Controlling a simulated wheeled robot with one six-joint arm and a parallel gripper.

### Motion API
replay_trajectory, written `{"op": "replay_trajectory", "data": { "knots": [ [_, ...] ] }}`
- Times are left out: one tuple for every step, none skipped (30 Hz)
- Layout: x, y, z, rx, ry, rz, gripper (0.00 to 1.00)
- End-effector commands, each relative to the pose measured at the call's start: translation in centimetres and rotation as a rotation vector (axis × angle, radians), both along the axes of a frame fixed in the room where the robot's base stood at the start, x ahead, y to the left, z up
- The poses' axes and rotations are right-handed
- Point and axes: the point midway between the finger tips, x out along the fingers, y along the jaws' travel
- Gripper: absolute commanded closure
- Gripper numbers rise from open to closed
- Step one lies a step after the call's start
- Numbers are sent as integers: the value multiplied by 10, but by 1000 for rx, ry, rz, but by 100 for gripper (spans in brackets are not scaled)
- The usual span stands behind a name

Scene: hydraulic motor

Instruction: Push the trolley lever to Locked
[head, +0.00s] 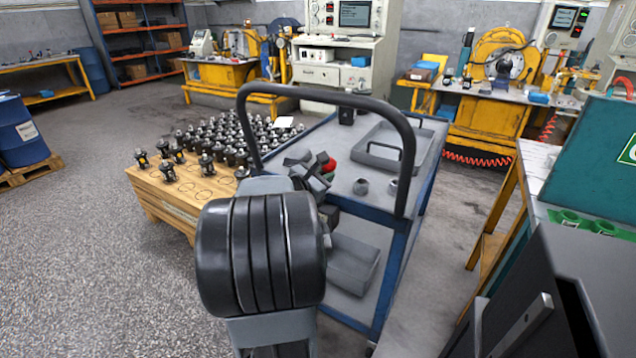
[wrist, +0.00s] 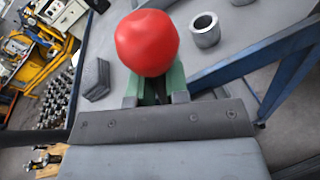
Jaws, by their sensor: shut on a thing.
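The trolley (head: 392,272) has a blue frame, a grey top and a dark hoop handle (head: 322,98). Its lever has a round red knob (head: 328,164), which is large in the wrist view (wrist: 147,42). My gripper (head: 321,174) is at the trolley's near left part, with its jaws shut at the lever just below the knob. Green finger parts show under the knob in the wrist view (wrist: 155,88). The lever's shaft and pivot are mostly hidden, and no Locked marking can be read.
A wooden pallet table (head: 180,195) with many black parts stands left. A green case (head: 590,150) on a bench is at right. Open floor (head: 80,260) lies at left.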

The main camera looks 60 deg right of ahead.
Motion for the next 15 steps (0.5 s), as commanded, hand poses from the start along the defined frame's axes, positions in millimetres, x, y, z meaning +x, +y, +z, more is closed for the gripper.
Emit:
{"op": "replay_trajectory", "data": {
  "knots": [
    [-3,0,-4,-6,-23,-4,100],
    [-4,0,-4,-6,-35,-3,100],
    [-5,0,-4,-7,-52,-4,100],
    [-6,0,-4,-8,-63,-3,100],
    [-7,0,-4,-8,-71,-3,100],
    [-8,1,-4,-9,-82,-3,100],
    [-8,1,-4,-10,-89,-3,100],
    [-9,1,-4,-10,-95,-2,100],
    [-9,1,-4,-11,-102,-2,100],
    [-9,1,-5,-11,-107,-1,100],
    [-10,1,-4,-11,-111,-1,100],
    [-10,1,-4,-11,-115,-2,100],
    [-10,1,-4,-12,-117,-2,100],
    [-10,1,-4,-11,-119,-2,100],
    [-10,1,-4,-12,-122,-2,100]
  ]
}}
